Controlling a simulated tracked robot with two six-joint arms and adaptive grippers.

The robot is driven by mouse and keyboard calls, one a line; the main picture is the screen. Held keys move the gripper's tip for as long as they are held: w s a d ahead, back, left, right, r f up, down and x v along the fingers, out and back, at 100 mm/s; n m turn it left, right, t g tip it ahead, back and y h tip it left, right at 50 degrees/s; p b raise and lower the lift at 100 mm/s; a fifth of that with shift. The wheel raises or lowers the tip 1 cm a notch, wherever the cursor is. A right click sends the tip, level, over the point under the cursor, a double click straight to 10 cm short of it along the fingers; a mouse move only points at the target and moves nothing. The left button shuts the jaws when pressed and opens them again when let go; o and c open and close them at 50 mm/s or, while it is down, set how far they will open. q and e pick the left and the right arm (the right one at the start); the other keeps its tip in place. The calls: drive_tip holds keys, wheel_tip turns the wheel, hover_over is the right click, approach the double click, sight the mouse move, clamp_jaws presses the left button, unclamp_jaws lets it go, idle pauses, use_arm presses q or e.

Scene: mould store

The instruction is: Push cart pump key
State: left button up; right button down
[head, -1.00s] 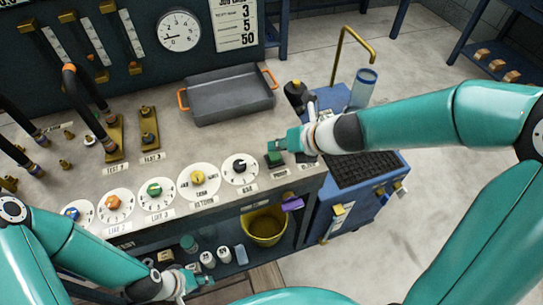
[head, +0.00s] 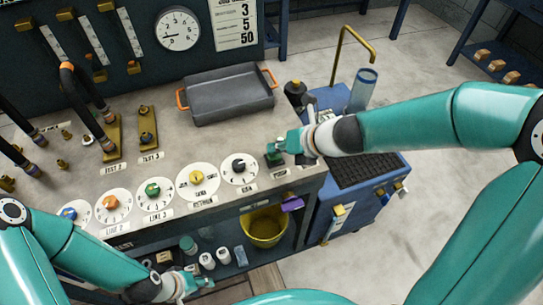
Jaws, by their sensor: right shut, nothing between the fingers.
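A small dark green block-shaped key (head: 274,160) sits on the bench top, right of the black dial.
Several dials, including a yellow one (head: 197,178) and a black one (head: 238,167), line the bench front. A grey tray (head: 228,95) lies behind. A blue cart (head: 335,205) with a clear cylinder (head: 363,90) stands right of the bench. A yellow bucket (head: 264,228) is below.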

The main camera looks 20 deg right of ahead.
sight(277, 156)
drive_tip(key=shift+f+b, duration=0.3)
drive_tip(key=shift+f, duration=0.05)
drive_tip(key=shift+r, duration=0.1)
drive_tip(key=shift+r+p, duration=0.9)
drive_tip(key=shift+p, duration=0.15)
wheel_tip(277, 156, up, 6)
drive_tip(key=p, duration=0.6)
idle(0.4)
